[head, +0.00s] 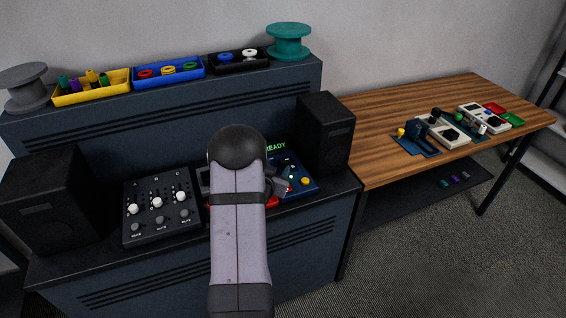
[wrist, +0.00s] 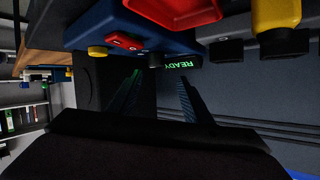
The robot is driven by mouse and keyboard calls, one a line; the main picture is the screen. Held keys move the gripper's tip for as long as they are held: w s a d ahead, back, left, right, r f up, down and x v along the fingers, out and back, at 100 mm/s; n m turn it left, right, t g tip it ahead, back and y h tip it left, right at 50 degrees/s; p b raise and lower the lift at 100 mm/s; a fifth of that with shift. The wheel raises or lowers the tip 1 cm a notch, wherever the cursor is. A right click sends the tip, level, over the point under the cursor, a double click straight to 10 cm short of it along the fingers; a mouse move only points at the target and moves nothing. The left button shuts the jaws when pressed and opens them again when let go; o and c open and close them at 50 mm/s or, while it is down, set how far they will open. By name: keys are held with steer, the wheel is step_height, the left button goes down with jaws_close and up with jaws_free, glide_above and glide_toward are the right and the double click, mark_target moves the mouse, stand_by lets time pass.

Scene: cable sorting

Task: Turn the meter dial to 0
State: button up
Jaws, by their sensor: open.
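My gripper (wrist: 160,77) is open, with two dark fingers apart and nothing seen between them. In the head view my arm hides most of it, over the desk in front of a blue box (head: 312,187). The blue box also shows upside down at the top of the wrist view (wrist: 185,38), with a yellow knob (wrist: 98,51), red parts and a green READY display (wrist: 180,62). The fingers point toward this box; contact cannot be told. I cannot make out a meter dial or its reading; part of the desk is hidden behind my arm.
A black mixer (head: 160,212) with white sliders is left of my arm. Black speakers (head: 325,135) (head: 55,200) flank the desk. Bins of coloured parts (head: 92,97) line the upper shelf. A wooden table (head: 390,115) at right holds beige devices (head: 452,138); its left part is clear.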

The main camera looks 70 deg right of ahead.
mark_target(284, 161)
steer(key=shift+s+f+g, duration=0.15)
steer(key=shift+s+g, duration=0.15)
steer(key=shift+s, duration=0.05)
steer(key=shift+n, duration=0.7)
steer(key=shift+d, duration=0.1)
steer(key=shift+p+x, duration=1.15)
steer(key=shift+x, duration=2.5)
steer(key=shift+w, duration=0.1)
steer(key=shift+c, duration=0.6)
steer(key=c, duration=0.9)
